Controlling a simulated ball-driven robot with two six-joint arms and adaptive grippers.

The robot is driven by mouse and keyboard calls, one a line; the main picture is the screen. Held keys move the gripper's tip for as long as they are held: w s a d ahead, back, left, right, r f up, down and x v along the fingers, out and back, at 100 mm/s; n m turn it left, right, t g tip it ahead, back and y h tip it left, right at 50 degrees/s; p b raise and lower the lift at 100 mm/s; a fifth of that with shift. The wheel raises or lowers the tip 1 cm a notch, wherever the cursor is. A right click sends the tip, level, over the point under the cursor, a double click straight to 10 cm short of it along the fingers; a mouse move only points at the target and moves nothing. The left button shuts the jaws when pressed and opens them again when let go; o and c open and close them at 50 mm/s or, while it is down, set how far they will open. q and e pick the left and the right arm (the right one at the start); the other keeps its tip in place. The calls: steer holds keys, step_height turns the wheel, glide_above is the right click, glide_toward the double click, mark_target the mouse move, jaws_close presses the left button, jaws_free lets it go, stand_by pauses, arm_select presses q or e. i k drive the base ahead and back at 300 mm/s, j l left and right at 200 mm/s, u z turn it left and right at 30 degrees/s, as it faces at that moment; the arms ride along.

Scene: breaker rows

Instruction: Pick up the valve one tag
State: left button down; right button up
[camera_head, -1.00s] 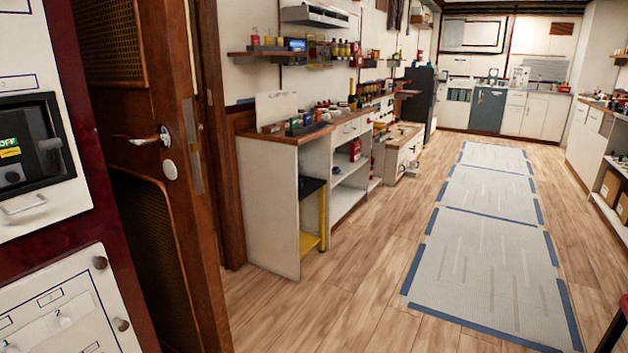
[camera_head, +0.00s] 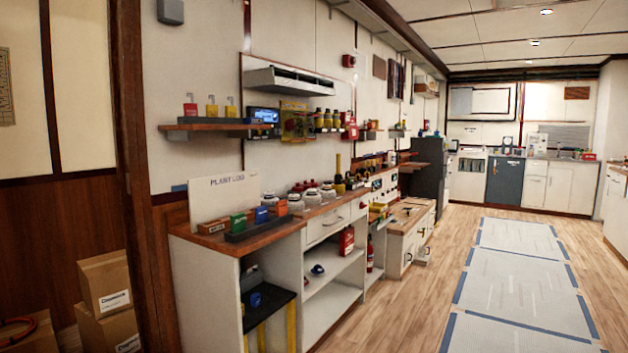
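I cannot make out a valve one tag in the head view. On the wooden counter (camera_head: 270,231) at the left stands a dark rack (camera_head: 257,230) with several small coloured blocks or tags in brown, green, blue and orange; their lettering is too small to read. Behind it stands a white board reading "PLANT LOG" (camera_head: 224,198). On the shelf above (camera_head: 215,127) sit a red padlock (camera_head: 190,108) and two yellow padlocks (camera_head: 221,108). Neither of my grippers is in view.
A dark wooden door post (camera_head: 142,170) stands close at the left, with cardboard boxes (camera_head: 106,282) beyond it. Grey floor mats (camera_head: 520,283) run along the aisle on the right, which is clear. Cabinets (camera_head: 550,185) line the far end.

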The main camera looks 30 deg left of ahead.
mark_target(211, 111)
steer(key=i+j+u, duration=0.1)
steer(key=i+u, duration=0.35)
steer(key=i, duration=0.15)
steer(key=i+l+u, duration=0.15)
steer(key=i+u, duration=0.3)
steer(key=i, duration=0.15)
